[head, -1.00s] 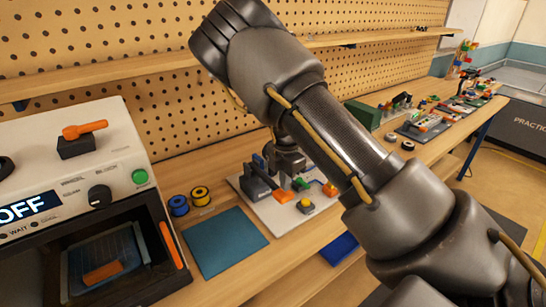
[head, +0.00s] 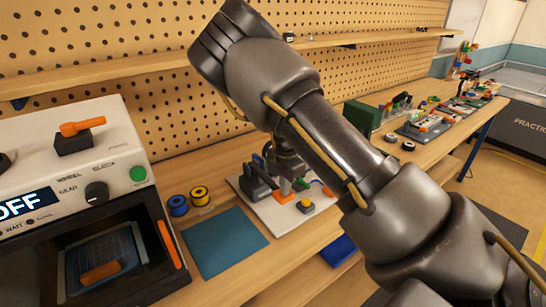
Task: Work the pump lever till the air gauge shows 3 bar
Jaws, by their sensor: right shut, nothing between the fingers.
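A white board (head: 258,208) on the bench carries a small rig with a dark grey block (head: 257,188), orange parts (head: 285,188), a green part (head: 302,184) and a yellow button (head: 305,205). My right gripper (head: 287,165) is shut and empty, low over the back of this board and partly hidden by my own arm. Whether it touches anything is unclear. No air gauge reading can be made out. My left gripper is not in view.
A white machine (head: 60,150) with an "OFF" display and an open dark chamber stands at the left. A blue mat (head: 225,242) and two wire spools (head: 200,195) lie between it and the board. A pegboard with a shelf (head: 170,62) is behind. Several kits stand farther right.

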